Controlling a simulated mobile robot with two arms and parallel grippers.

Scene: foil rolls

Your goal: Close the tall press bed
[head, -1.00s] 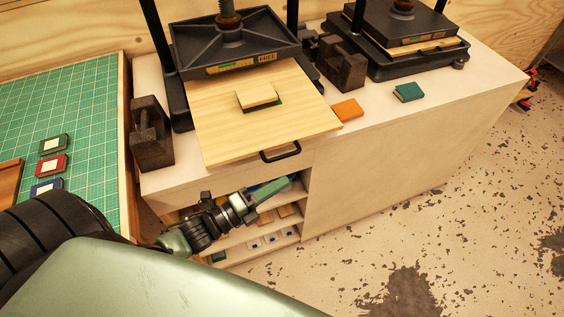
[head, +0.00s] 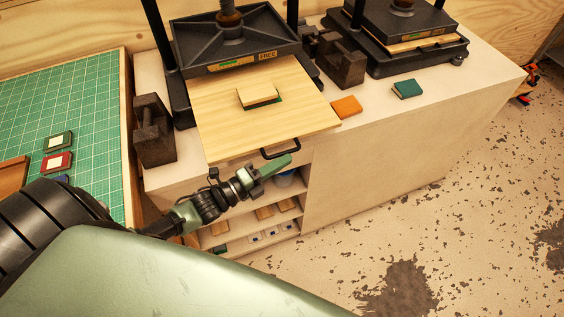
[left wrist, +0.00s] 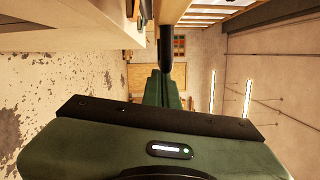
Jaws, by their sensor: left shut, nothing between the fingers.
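The tall press (head: 236,42) stands at the back of the counter, its black plate marked "FREE". Its wooden bed (head: 262,100) is pulled out toward me over the counter's front edge. A small green-and-cream book (head: 258,96) lies on the bed. The bed's black handle (head: 282,151) is at its front edge. My left gripper (head: 287,161) is shut and empty, its fingertips just below and beside the handle; I cannot tell if they touch. In the left wrist view the shut fingers (left wrist: 161,88) point toward a dark bar, likely the handle (left wrist: 166,48). My right gripper is not in view.
A second, lower press (head: 400,30) stands at the right. Dark iron weights (head: 153,130) flank the tall press. An orange book (head: 346,107) and a green book (head: 407,89) lie on the counter. Shelves (head: 262,225) open below the bed. A green cutting mat (head: 70,110) is at left.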

